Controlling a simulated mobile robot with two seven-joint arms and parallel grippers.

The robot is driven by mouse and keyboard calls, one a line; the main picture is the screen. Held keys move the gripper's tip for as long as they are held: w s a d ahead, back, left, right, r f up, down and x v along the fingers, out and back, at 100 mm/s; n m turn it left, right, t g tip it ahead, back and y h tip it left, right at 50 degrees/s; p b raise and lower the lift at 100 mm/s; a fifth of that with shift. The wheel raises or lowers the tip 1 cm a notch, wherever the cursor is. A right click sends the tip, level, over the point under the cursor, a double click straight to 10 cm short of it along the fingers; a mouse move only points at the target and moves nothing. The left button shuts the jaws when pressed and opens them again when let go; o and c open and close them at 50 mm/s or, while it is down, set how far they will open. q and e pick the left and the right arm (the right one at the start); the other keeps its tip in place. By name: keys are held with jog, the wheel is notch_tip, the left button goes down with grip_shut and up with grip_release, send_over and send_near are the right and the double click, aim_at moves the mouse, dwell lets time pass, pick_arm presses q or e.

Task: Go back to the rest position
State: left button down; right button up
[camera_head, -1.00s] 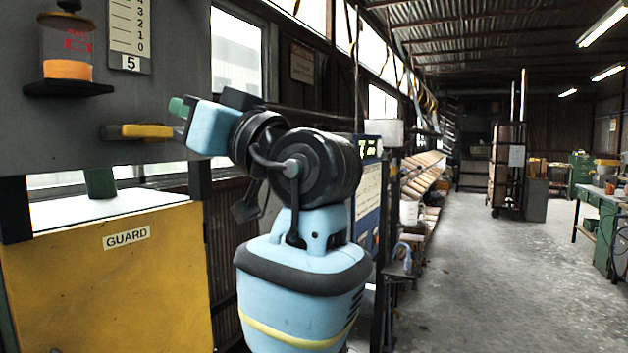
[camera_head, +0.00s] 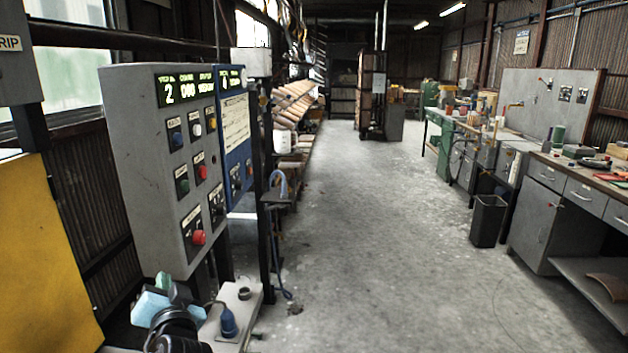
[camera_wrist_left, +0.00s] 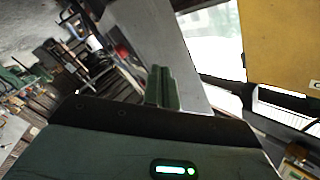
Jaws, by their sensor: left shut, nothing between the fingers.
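My left gripper (camera_head: 163,282) shows at the lower left of the head view, in front of and below the grey control panel (camera_head: 140,150). Its green fingertips are together with nothing between them. In the left wrist view the green fingers of my left gripper (camera_wrist_left: 162,88) stand side by side, shut and empty. Most of my left arm lies outside the head view. My right gripper is in neither view.
A yellow guard panel (camera_head: 45,260) stands at the left edge. A grey stand (camera_head: 236,310) is near my left gripper. A black bin (camera_head: 488,220) and a grey workbench (camera_head: 548,205) line the right. The concrete floor (camera_head: 370,230) between is clear.

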pick_arm(q)
jog(key=s+d+f+m+g+h, duration=0.15)
jog(key=s+f, duration=0.25)
jog(key=f, duration=0.4)
jog(key=s+d+f+h, duration=0.1)
jog(key=s+f+h, duration=0.2)
jog(key=s+f, duration=0.3)
jog(key=s+d+f+m+g+h, duration=0.1)
jog(key=s+d+f+h, duration=0.15)
jog(key=f, duration=0.65)
jog(key=s+d+f+n+g+h, duration=0.1)
jog(key=s+f, duration=0.3)
jog(key=s, duration=0.5)
jog(key=s+d+f+g+h+p, duration=0.1)
jog(key=s+f, duration=0.3)
jog(key=s, duration=0.5)
jog(key=s+d+f+n+g+h, duration=0.1)
jog(key=s+f+g+h, duration=0.1)
jog(key=s+f, duration=0.3)
jog(key=s, duration=0.4)
jog(key=shift+s+n+p, duration=0.35)
jog(key=shift+s+p, duration=0.05)
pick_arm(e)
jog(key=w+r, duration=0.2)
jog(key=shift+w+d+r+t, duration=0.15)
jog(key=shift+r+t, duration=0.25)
